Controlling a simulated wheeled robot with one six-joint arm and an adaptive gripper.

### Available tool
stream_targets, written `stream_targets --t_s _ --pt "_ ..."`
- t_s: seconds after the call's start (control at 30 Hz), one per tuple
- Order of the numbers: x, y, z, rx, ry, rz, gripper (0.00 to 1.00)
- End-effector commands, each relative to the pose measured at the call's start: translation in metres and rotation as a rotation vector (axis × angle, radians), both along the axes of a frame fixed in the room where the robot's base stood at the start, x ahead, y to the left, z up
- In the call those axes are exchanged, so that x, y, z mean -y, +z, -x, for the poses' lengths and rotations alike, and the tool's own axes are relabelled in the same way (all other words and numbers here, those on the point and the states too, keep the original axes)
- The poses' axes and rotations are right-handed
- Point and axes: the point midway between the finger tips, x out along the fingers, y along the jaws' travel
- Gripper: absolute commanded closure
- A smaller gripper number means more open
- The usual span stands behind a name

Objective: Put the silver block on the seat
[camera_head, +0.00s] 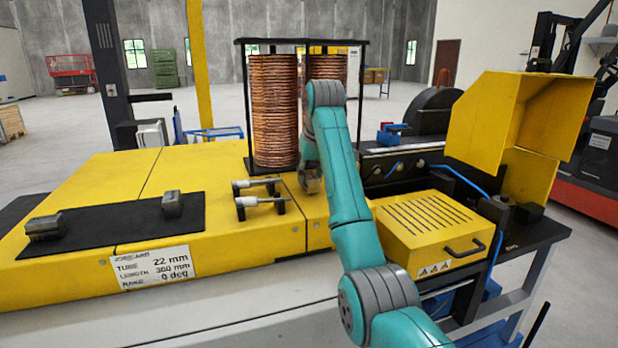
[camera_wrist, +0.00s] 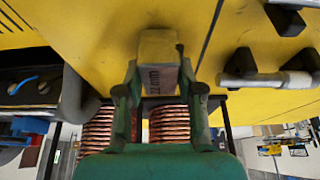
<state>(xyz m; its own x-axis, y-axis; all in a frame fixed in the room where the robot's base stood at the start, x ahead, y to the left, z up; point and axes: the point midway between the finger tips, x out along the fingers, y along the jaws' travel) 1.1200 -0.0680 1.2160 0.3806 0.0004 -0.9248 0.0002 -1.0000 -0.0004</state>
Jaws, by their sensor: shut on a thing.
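My gripper (camera_head: 311,181) hangs over the yellow machine top, just right of the two metal rods. In the wrist view my gripper (camera_wrist: 160,90) has a finger on each side of a silver block (camera_wrist: 157,48) and is shut on it. The block looks pale and boxy, and a label on it reads 22 mm. In the head view the arm and fingers mostly hide it. Whether the block touches the yellow surface is unclear. I cannot clearly pick out the seat in either view.
Two other grey blocks (camera_head: 45,228) (camera_head: 172,205) rest on a black mat (camera_head: 110,222) at left. Metal rods (camera_head: 262,201) on dark supports stand close left of my gripper. Copper stacks (camera_head: 273,110) in a black frame stand behind. A slotted yellow box (camera_head: 428,228) is at right.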

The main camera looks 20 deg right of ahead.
Motion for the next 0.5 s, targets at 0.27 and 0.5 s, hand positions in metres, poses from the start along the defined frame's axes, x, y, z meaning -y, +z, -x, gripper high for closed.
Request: stream_targets --t_s 0.27,0.5 --pt "0.0007 -0.0033 -0.0004 0.005 0.0 0.0 1.0" --pt "0.0005 -0.0069 -0.0003 0.002 0.0 0.0 0.41"
